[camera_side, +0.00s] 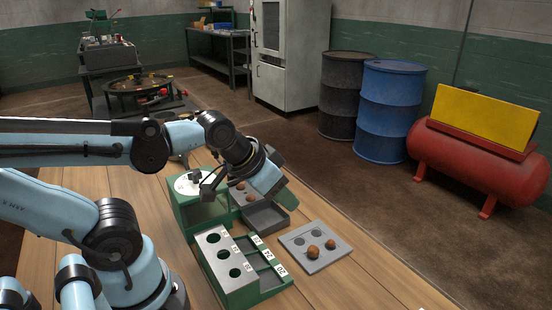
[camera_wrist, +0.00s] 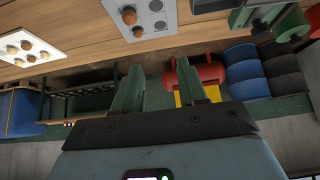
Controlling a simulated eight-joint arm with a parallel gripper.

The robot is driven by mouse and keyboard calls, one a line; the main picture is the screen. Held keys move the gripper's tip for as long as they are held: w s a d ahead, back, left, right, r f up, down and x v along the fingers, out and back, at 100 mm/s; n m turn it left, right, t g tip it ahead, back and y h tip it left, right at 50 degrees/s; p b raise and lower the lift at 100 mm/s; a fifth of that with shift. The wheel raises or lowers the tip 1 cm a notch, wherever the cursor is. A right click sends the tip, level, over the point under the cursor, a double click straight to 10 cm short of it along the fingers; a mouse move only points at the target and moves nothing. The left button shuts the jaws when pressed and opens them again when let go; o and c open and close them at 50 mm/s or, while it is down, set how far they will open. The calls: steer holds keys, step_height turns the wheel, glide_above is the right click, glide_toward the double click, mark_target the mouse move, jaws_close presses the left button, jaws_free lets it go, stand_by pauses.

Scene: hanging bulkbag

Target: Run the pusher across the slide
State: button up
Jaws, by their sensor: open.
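My gripper (camera_side: 287,198) is over the grey tray beside the green stand. In the wrist view its two green fingers (camera_wrist: 158,64) are apart with nothing between them. A green block (camera_side: 212,240) with round holes and several number-labelled channels stands on the table in front of it. Behind the block is a green stand (camera_side: 183,212) with a white disc on top. A grey open tray (camera_side: 268,219) sits beside the stand, partly hidden by my gripper, with brown balls near its far end. I cannot tell which part is the pusher or the slide.
A grey plate (camera_side: 330,257) with round hollows and two brown balls lies to the right; it also shows in the wrist view (camera_wrist: 158,22). A white plate (camera_wrist: 40,47) with several balls is at the wrist view's left. Bare wood surrounds the plate. Drums stand beyond.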

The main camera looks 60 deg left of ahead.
steer(key=shift+o, duration=0.3)
steer(key=shift+o, duration=1.1)
steer(key=shift+w+a, duration=0.1)
steer(key=w+a+r+n+g+y, duration=0.1)
steer(key=w+a+r, duration=0.15)
steer(key=a, duration=0.25)
steer(key=w+a+r+g, duration=0.1)
steer(key=w+a+r, duration=0.15)
steer(key=a, duration=0.25)
steer(key=a+r+n+g, duration=0.15)
steer(key=a+g, duration=0.25)
steer(key=a, duration=1.6)
steer(key=s+a+f+g+h, duration=0.15)
steer(key=s+a, duration=0.25)
steer(key=a, duration=0.5)
steer(key=shift+n+y, duration=0.25)
step_height(320, 180, down, 12)
steer(key=shift+d+r, duration=0.15)
jaws_close()
